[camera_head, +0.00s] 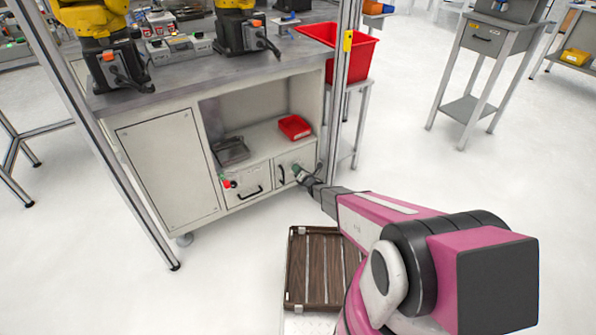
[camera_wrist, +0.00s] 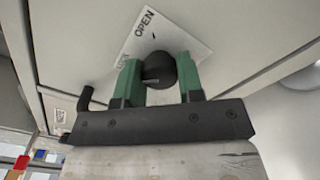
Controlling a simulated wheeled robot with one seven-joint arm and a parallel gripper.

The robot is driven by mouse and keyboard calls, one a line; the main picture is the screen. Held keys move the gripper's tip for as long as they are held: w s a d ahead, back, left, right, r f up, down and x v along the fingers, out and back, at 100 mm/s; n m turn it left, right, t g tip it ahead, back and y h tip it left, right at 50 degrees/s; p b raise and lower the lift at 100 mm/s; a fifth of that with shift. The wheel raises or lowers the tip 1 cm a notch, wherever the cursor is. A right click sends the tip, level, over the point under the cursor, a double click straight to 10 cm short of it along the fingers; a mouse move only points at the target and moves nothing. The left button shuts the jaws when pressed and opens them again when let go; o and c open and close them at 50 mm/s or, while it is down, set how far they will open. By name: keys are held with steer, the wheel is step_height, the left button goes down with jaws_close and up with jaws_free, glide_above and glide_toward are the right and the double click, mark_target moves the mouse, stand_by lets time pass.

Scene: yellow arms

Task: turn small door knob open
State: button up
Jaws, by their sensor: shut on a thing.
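The small door knob (camera_wrist: 158,68) is round and black. In the wrist view it sits on a light cabinet front, in front of a white label (camera_wrist: 143,28) that reads "OPEN". My gripper (camera_wrist: 157,76) has green fingers, one on each side of the knob, and is shut on it. In the head view my gripper (camera_head: 300,172) is at the right small door (camera_head: 290,163) low on the cabinet, and the knob is hidden there. How far the knob is turned cannot be told.
A black handle (camera_wrist: 84,98) sticks out near my gripper. The left small door (camera_head: 247,187) has a black handle and a red knob (camera_head: 228,184) beside it. A red bin (camera_head: 295,127) is on the shelf above. A metal frame post (camera_head: 340,90) stands close to the right.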

steer(key=shift+m, duration=9)
steer(key=o, duration=0.9)
